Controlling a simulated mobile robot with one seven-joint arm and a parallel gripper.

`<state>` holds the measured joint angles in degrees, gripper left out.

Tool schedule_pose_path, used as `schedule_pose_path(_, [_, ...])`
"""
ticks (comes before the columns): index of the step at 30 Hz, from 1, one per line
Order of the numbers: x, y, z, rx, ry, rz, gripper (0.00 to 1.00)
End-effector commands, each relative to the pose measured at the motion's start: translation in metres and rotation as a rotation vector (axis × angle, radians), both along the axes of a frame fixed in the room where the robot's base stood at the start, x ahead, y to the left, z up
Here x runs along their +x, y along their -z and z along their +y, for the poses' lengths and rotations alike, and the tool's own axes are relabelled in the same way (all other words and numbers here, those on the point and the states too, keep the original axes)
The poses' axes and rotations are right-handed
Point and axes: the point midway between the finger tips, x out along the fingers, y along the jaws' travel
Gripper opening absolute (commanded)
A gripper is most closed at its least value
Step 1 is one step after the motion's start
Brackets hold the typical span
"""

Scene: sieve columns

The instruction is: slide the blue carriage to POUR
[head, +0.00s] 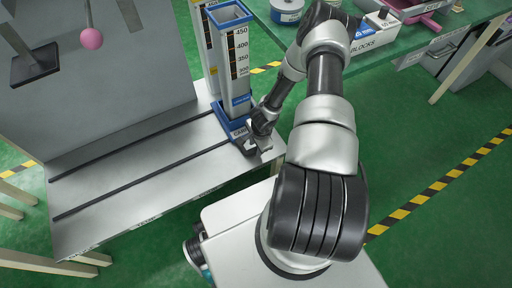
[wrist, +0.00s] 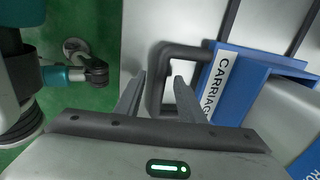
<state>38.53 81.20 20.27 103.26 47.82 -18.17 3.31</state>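The blue carriage (head: 233,125) sits at the right end of the grey rail table, carrying a tall clear column with a blue rim (head: 229,14) and scale marks. In the wrist view the carriage (wrist: 232,85) is at the right, with a CARRIAGE label and a dark bracket handle (wrist: 185,49) reaching left. My gripper (wrist: 160,76) has its fingers apart, one on each side of the handle's bar, with gaps visible. In the head view my gripper (head: 254,142) is at the carriage's front right. I cannot read POUR on any label.
Two dark rails (head: 140,180) run left along the table (head: 105,215), clear of objects. Small labels on its front edge are unreadable. A second column (head: 204,40) stands behind. A pink ball (head: 91,39) hangs at upper left. A green bench (head: 400,45) is at upper right.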

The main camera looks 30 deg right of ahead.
Motion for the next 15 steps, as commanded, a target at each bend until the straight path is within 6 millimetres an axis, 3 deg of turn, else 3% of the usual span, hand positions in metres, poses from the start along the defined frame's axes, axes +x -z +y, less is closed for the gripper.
schedule_pose_path(7, [0.0004, 0.0001, 0.0001, 0.0, 0.0, 0.0, 0.34])
schedule_pose_path(13, [0.0003, -0.0001, 0.0001, 0.0, 0.0, 0.0, 0.0])
schedule_pose_path(15, [0.0003, -0.0001, 0.0001, 0.0, 0.0, 0.0, 0.0])
